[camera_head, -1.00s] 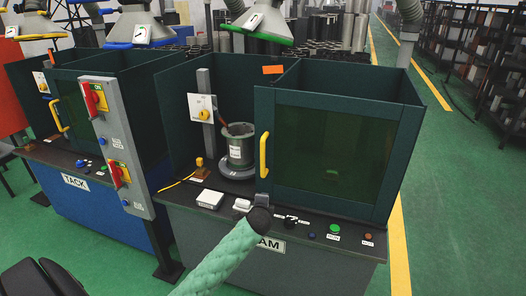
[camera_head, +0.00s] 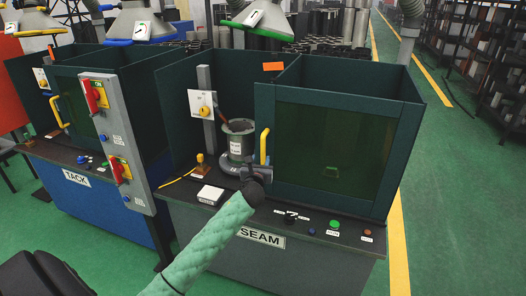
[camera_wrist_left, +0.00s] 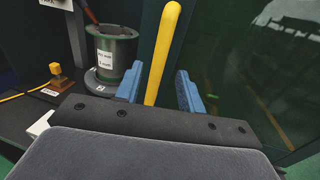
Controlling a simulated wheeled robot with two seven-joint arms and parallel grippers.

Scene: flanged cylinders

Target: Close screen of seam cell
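The seam cell (camera_head: 262,236) is the dark green booth with the SEAM label. Its tinted screen (camera_head: 330,150) covers the right part of the front; the left part is open. A yellow upright handle (camera_head: 265,146) is on the screen's left edge and also shows in the left wrist view (camera_wrist_left: 163,50). My left gripper (camera_head: 262,172) is at the handle's lower part. In the left wrist view its blue fingers (camera_wrist_left: 160,90) are apart, one on each side of the handle, with gaps showing. My right gripper is not in view.
A flanged grey-green cylinder (camera_head: 240,143) stands inside the open part of the cell, close left of my gripper. Buttons (camera_head: 335,224) line the front ledge. A grey post with red switches (camera_head: 97,95) and the TACK cell (camera_head: 76,180) stand at the left.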

